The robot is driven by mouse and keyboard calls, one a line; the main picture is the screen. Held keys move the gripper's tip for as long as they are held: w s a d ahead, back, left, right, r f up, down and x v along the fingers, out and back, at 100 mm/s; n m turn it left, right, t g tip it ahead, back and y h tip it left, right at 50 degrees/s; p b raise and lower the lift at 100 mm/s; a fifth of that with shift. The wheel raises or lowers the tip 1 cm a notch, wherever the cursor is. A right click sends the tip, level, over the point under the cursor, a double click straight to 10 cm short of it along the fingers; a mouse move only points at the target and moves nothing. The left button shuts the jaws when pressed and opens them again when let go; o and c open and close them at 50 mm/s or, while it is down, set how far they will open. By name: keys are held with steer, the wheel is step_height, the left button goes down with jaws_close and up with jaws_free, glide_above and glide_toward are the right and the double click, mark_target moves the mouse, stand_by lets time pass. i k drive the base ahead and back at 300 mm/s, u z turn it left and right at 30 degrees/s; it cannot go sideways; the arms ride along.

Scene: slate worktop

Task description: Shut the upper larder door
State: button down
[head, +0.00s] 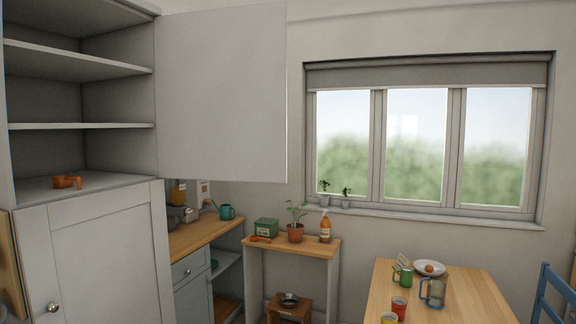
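The upper larder door (222,95) stands wide open in the head view, a plain grey-white panel swung out to the right of the larder. Its hinge side meets the cabinet's right edge. The upper larder compartment (80,126) is open, with bare shelves and an orange measuring cup or scoop (66,182) on its floor. The lower larder door (105,255) below is shut and has a round metal knob (53,307). No handle shows on the visible face of the upper door. My gripper is not in view.
A wooden counter (205,232) with a teal mug (227,212) stands right of the larder. A small side table (318,246) holds a potted plant (296,226) and a spray bottle (325,228). A dining table (455,300) with mugs and a blue chair (556,284) stand at the right.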

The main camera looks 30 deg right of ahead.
mark_target(221, 74)
steer(key=u, duration=0.05)
steer(key=i, duration=1.05)
steer(key=u, duration=0.2)
